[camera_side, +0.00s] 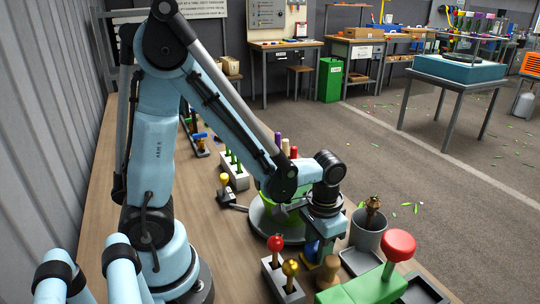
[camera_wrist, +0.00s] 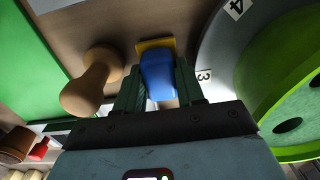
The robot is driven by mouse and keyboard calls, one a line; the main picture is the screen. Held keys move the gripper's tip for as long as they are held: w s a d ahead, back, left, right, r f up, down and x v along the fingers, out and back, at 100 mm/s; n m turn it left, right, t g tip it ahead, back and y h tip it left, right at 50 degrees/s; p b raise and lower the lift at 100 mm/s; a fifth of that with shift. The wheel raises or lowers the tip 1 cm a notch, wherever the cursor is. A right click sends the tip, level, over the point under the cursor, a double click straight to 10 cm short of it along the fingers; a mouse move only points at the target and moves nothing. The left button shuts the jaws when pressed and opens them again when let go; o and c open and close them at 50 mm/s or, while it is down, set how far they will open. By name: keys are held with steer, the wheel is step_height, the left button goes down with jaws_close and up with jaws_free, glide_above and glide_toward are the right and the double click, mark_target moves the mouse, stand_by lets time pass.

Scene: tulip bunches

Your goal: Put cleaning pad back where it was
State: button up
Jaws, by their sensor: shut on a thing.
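My gripper (camera_wrist: 158,88) is shut on a blue block with a yellow base, which looks like the cleaning pad (camera_wrist: 156,68). In the wrist view the blue part sits between the two dark green fingers and the yellow edge shows beyond it. In the side view the pad (camera_side: 312,249) shows as a small blue and yellow patch under my gripper (camera_side: 318,240), low over the bench and partly hidden by the wrist. I cannot tell whether it touches the bench.
A wooden knob (camera_side: 328,268) stands close beside the pad; it also shows in the wrist view (camera_wrist: 92,80). A numbered turntable (camera_side: 262,232) with a green drum (camera_wrist: 285,85) is on the other side. A red button (camera_side: 399,245), a grey pot (camera_side: 367,232) and a two-peg holder (camera_side: 272,276) are near.

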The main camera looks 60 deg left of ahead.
steer(key=shift+f, duration=0.15)
steer(key=o, duration=0.7)
steer(key=shift+c, duration=0.2)
steer(key=a+r+t, duration=0.1)
steer(key=r+t, duration=0.2)
steer(key=r, duration=0.3)
steer(key=s+a+r+t, duration=0.1)
steer(key=a+r+t, duration=0.1)
steer(key=r+t, duration=0.2)
step_height(320, 180, up, 3)
steer(key=shift+a, duration=0.25)
stand_by(0.4)
